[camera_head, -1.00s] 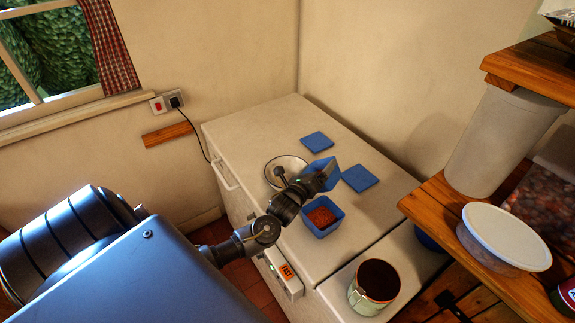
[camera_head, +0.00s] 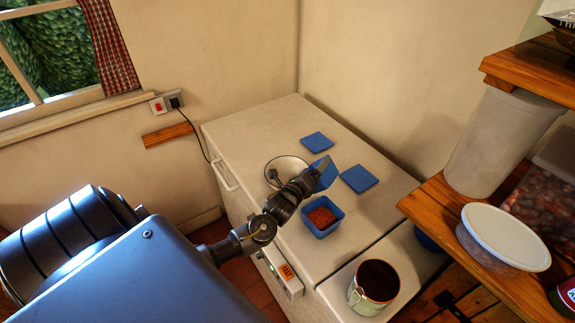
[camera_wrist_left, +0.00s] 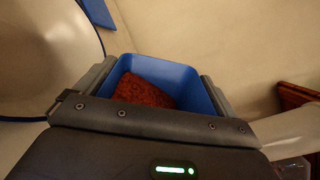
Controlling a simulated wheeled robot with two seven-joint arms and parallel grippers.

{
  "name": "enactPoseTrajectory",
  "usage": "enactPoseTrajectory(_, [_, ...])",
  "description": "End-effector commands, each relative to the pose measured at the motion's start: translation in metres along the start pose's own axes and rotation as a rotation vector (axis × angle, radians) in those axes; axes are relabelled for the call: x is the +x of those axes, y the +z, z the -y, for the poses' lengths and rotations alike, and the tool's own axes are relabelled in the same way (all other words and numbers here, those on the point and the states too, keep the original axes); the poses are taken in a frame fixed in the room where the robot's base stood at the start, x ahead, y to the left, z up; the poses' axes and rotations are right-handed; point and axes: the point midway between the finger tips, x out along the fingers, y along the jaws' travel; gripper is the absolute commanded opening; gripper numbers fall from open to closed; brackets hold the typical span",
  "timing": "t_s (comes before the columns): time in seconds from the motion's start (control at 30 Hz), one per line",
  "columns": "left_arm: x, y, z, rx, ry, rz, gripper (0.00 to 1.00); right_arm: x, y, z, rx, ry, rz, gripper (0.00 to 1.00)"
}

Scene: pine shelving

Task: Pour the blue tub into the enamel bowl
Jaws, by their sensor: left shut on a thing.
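My left gripper (camera_head: 308,181) is shut on a blue tub (camera_head: 325,173), held tilted above the white chest top beside the enamel bowl. In the left wrist view the blue tub (camera_wrist_left: 178,70) sits between the fingers, with red-brown contents inside. The white enamel bowl (camera_head: 287,164) with a dark rim is just left of the held tub, partly hidden by my gripper. It also shows at the left of the wrist view (camera_wrist_left: 45,45). A second blue tub (camera_head: 323,217) with red contents stands upright nearer me. My right gripper is out of view.
Two blue lids (camera_head: 317,142) (camera_head: 360,179) lie flat on the chest (camera_head: 262,122). A mug-like can (camera_head: 374,287) with dark contents stands near the front. Wooden shelves (camera_head: 440,205) at the right hold a lidded round container (camera_head: 505,238) and a pale canister (camera_head: 500,145).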

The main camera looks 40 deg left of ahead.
Motion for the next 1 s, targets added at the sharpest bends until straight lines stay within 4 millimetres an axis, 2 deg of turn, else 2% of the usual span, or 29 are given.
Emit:
enactPoseTrajectory(0.37, [0.0001,0.001,-0.0011,-0.038,-0.001,0.0,0.66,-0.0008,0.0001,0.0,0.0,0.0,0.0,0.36])
enactPoseTrajectory(0.7, [0.0001,0.008,-0.0068,-0.154,-0.001,0.0,0.66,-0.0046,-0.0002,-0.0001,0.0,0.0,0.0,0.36])
enactPoseTrajectory(1.0, [0.0001,0.0083,-0.007,-0.16,-0.001,0.0,0.66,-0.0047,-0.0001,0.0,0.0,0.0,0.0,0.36])
